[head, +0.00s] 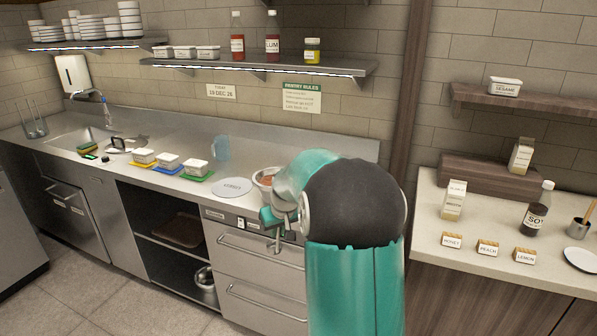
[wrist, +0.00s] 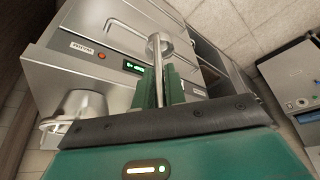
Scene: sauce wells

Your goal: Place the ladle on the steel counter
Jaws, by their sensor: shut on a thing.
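My gripper (head: 268,217) is in front of the steel counter's front edge, by the drawer unit. In the wrist view my gripper (wrist: 161,78) is shut on the ladle (wrist: 158,50), whose steel handle runs between the green fingers and whose round bowl is beyond the fingertips. In the head view a small part of the ladle (head: 277,243) seems to show below the fingers, in front of the drawers. The steel counter (head: 315,145) runs along the wall, and my arm hides part of its right end.
A steel sauce well (head: 263,178) with orange contents and a round labelled lid (head: 233,188) are close to my gripper. A blue jug (head: 221,148) and white tubs on coloured mats (head: 168,163) stand farther left. Bare counter shows behind the lid.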

